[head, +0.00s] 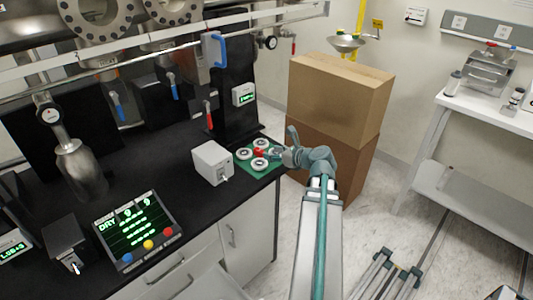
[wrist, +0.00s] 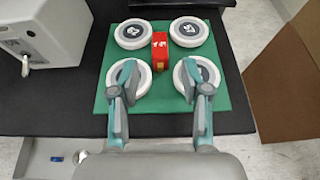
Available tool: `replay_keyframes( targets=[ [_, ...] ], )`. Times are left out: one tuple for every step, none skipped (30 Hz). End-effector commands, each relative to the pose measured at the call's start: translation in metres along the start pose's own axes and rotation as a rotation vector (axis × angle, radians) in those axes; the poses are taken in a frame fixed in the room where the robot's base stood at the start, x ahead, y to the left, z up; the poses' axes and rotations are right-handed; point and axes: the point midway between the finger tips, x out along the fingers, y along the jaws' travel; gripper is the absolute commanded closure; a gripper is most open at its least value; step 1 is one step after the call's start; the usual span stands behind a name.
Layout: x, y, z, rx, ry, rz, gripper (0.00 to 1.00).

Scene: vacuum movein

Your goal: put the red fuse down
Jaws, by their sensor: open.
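The red fuse (wrist: 160,50) is a small red block with white marks on its top. It rests on the green mat (wrist: 224,103), between several round white discs. In the head view the fuse (head: 258,153) shows as a small red spot among the discs. My gripper (wrist: 157,82) is open, its two fingers spread to either side and just short of the fuse, over the two nearer discs. Nothing is between the fingertips. In the head view my gripper (head: 284,153) is at the mat's right side, low over the counter.
A white box (head: 212,163) with a small switch stands left of the mat. Stacked cardboard boxes (head: 338,95) stand on the floor just beyond the counter's right end. A control panel with coloured buttons (head: 137,231) sits nearer on the black counter.

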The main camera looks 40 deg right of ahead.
Motion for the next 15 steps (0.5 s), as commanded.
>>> replay_keyframes(
  targets=[
    [-0.012,0.002,-0.002,0.0,0.0,-0.002,0.53],
    [-0.018,0.001,-0.001,0.0,-0.001,-0.003,0.53],
    [-0.025,0.001,-0.001,-0.001,-0.001,-0.003,0.53],
    [-0.03,0.001,-0.001,-0.001,-0.001,-0.002,0.53],
    [-0.035,0.001,-0.001,0.0,-0.001,-0.003,0.53],
    [-0.041,0.001,-0.001,0.0,0.0,-0.002,0.53],
    [-0.045,0.001,-0.001,0.0,0.0,-0.001,0.53],
    [-0.049,0.001,-0.001,0.0,0.0,-0.002,0.53],
    [-0.053,0.0,-0.001,0.0,0.0,-0.002,0.53],
    [-0.056,0.0,-0.001,0.0,0.0,-0.001,0.53],
    [-0.059,0.001,0.0,0.0,0.0,0.0,0.5],
    [-0.061,0.001,0.0,0.0,0.0,0.0,0.43],
    [-0.062,0.001,0.0,0.0,0.0,0.0,0.41],
    [-0.063,0.001,0.0,0.0,0.0,0.0,0.41],
    [-0.064,0.0,0.0,0.0,0.0,0.0,0.41]
  ],
)
